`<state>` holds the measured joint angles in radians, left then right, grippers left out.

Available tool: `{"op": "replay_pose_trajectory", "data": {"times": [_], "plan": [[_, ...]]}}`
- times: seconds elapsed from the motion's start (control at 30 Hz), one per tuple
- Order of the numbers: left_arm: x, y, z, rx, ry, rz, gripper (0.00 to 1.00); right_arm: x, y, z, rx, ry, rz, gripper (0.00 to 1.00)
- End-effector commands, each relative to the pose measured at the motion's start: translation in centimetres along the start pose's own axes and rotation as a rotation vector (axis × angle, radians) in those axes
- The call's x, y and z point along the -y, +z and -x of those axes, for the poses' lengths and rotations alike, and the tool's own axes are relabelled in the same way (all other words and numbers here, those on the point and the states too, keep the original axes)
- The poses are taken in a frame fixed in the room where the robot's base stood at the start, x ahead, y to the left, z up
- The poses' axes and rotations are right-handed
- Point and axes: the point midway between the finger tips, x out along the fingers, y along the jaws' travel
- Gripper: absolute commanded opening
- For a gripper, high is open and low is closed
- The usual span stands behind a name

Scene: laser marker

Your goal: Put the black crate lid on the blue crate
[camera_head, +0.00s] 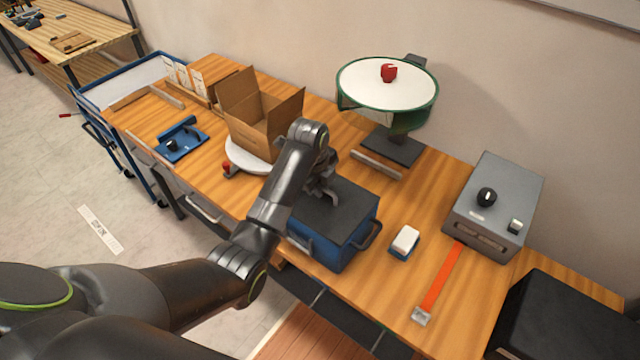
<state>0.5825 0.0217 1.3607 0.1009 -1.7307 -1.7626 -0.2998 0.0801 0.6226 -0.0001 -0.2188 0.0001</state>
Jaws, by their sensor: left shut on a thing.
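The blue crate (318,253) stands on the wooden bench near its front edge, right of the picture's middle. The black crate lid (345,207) lies over the top of the crate and looks about level. I cannot tell whether it is fully seated. My left gripper (322,194) is over the lid's far left part, shut on the lid, though the arm hides most of the fingers and the grip itself. The arm also covers the left side of the crate. My right gripper is not in view.
An open cardboard box (262,125) stands behind the arm on a white round plate (247,157). A green-rimmed round stand (360,85) is at the back. A blue-and-white block (404,241), an orange strap (442,278) and a grey machine box (497,200) lie to the right.

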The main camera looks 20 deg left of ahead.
Motion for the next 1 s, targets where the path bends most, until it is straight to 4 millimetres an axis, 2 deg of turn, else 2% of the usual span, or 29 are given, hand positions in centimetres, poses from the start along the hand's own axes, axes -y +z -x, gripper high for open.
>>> {"op": "replay_pose_trajectory", "data": {"times": [0.13,0.47,0.5,0.67,1.0], "plan": [[0.02,-0.01,-0.01,0.0,-0.001,0.0,0.0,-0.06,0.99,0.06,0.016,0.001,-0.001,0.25],[0.02,0.0,0.0,0.0,-0.001,0.0,0.0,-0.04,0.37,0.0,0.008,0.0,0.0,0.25],[0.03,0.0,0.01,0.0,-0.001,0.0,0.15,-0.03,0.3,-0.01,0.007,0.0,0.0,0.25],[0.02,0.0,0.0,0.0,-0.001,0.0,0.36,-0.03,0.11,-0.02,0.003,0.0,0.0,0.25],[0.1,0.02,0.39,0.0,-0.001,0.0,0.36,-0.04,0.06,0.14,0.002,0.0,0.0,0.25]]}}
